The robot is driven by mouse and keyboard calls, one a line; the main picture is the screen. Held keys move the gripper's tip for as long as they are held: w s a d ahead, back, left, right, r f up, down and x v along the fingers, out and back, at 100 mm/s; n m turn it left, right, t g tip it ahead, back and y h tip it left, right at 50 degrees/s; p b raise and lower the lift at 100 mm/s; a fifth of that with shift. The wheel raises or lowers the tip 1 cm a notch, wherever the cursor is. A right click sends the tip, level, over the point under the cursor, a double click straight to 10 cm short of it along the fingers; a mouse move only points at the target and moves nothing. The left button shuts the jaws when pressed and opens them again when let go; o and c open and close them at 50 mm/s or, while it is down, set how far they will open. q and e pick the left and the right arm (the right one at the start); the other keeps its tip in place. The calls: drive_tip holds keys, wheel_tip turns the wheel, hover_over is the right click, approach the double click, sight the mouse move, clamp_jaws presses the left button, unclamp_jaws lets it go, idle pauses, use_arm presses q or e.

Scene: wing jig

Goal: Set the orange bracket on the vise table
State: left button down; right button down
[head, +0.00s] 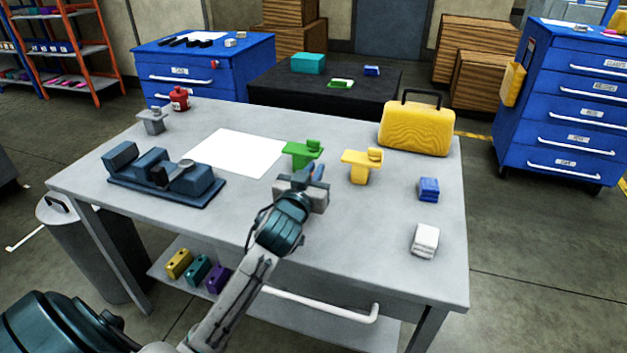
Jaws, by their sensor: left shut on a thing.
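No clearly orange bracket shows in the head view. A yellow bracket (361,165), the nearest in colour, stands upright on the grey vise table (335,258), right of my left gripper. My left gripper (312,173) is shut on the stem of a green bracket (302,150). The gripper hides the lower stem, so I cannot tell whether it touches the table. A grey bracket (152,120) stands at the table's far left corner. The dark blue vise (165,178) sits on the left side of the table. My right gripper is not in view.
A white sheet (236,152) lies between the vise and green bracket. The front right middle is clear. A black table (330,100) stands behind.

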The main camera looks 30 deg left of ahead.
use_arm(q)
wheel_tip(320, 180, down, 2)
drive_tip(key=shift+f, duration=0.2)
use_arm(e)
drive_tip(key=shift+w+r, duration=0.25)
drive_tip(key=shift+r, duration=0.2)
use_arm(q)
drive_tip(key=c, duration=1.5)
unclamp_jaws()
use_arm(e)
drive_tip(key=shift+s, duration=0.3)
